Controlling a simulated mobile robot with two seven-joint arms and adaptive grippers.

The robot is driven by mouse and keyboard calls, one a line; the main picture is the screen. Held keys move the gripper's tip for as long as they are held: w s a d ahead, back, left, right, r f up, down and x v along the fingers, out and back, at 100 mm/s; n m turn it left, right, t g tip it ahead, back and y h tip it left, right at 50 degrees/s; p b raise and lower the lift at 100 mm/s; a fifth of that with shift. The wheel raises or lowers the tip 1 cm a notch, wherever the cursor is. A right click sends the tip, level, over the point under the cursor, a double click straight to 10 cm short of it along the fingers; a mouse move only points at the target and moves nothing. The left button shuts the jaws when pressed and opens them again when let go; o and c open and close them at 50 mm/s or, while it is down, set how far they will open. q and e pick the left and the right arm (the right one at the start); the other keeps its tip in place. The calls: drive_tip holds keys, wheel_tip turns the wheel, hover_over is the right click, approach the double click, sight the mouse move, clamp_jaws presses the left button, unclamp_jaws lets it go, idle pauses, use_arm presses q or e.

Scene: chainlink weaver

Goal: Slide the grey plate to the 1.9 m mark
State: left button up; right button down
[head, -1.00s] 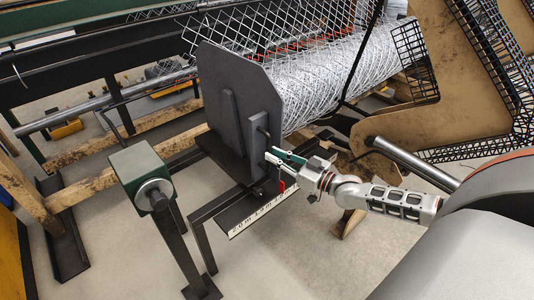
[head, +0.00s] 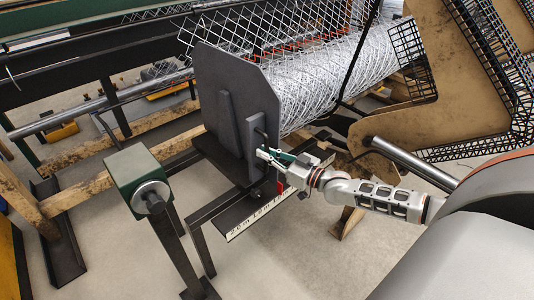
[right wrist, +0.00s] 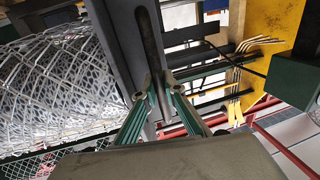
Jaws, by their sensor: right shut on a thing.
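The grey plate (head: 228,72) stands upright on its dark carriage in the head view, at the near end of the mesh roll. Its flat grey side also shows in the right wrist view (right wrist: 122,45). A dark bar handle (right wrist: 150,35) runs along the plate's edge bracket. My right gripper (head: 264,153) is shut on this handle, with its green fingers (right wrist: 156,88) on either side of it. A white scale strip (head: 255,217) lies below, with a red pointer (head: 281,187) near its right part. The exact reading is too small to tell. My left gripper is out of view.
The wire mesh roll (head: 325,80) lies behind the plate. A green box on a post (head: 137,178) stands at the left front. Brown steel panels (head: 385,115) and a grey tube (head: 410,163) are at the right. Bare floor (head: 300,255) is in front.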

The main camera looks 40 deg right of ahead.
use_arm(q)
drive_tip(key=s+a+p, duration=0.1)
drive_tip(key=p, duration=0.3)
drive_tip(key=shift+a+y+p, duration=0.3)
use_arm(e)
drive_tip(key=a, duration=1)
drive_tip(key=shift+s, duration=0.4)
drive_tip(key=shift+a, duration=0.1)
drive_tip(key=c, duration=2.4)
unclamp_jaws()
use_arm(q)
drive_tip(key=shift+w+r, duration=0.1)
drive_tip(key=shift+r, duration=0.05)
use_arm(e)
drive_tip(key=v, duration=1.2)
